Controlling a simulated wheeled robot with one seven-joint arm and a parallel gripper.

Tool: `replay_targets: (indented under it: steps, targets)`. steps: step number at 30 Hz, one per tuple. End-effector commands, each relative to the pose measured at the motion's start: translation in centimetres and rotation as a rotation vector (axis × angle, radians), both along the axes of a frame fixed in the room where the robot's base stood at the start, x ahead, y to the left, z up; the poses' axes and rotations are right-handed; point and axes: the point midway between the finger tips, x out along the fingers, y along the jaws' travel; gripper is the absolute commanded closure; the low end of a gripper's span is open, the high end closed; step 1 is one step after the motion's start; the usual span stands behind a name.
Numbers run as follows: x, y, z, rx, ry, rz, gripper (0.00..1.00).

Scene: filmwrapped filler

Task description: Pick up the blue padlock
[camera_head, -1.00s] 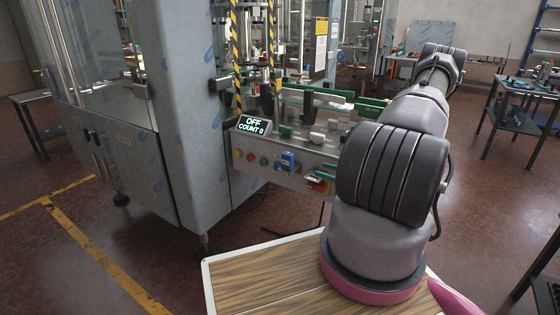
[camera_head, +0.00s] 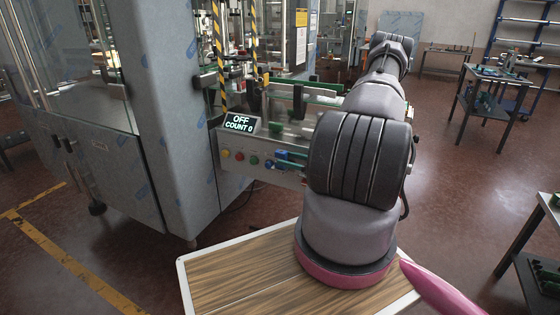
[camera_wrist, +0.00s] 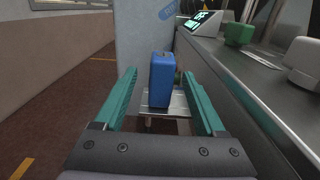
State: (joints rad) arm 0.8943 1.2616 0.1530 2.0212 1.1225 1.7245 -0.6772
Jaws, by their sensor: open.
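The blue padlock (camera_wrist: 162,82) stands upright in the wrist view, showing as a blue block on a small metal ledge (camera_wrist: 181,104). In the head view the padlock (camera_head: 280,154) is a small blue patch at the front of the machine's control panel. My gripper (camera_wrist: 159,73) is open, with one teal finger on each side of the padlock in the wrist view. Gaps show between the padlock and both fingers. In the head view my gripper (camera_head: 283,159) is small and partly hidden by my arm. I see no shackle clearly.
The machine's panel carries coloured buttons (camera_head: 239,157) and an OFF, COUNT 0 display (camera_head: 240,122). The conveyor edge (camera_wrist: 232,85) runs close along the right finger, with a green block (camera_wrist: 238,34) on it. Open floor (camera_wrist: 62,90) lies to the left.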

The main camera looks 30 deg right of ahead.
Motion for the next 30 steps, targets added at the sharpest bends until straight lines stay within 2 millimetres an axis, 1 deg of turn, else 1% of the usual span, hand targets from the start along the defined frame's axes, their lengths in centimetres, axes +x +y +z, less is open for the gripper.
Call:
replay_targets:
  steps: [7,12,15,23,24,26,27,29,30]
  targets:
    - [1.7,1.3,-0.1,0.0,0.0,0.002,0.28]
    - [3.9,2.8,-0.1,0.001,0.0,0.002,0.28]
    - [4.7,3.4,-0.1,0.001,0.001,0.0,0.28]
    - [5.1,3.7,-0.1,0.001,0.001,-0.001,0.28]
    - [5.1,3.7,-0.1,0.001,0.001,-0.001,0.31]
    - [5.1,3.7,-0.1,0.001,0.001,-0.001,0.54]
    - [5.1,3.7,-0.1,0.001,0.001,-0.001,0.7]
    - [5.1,3.7,-0.1,0.001,0.001,-0.001,0.93]
    - [5.1,3.7,-0.1,0.001,0.001,-0.001,1.0]
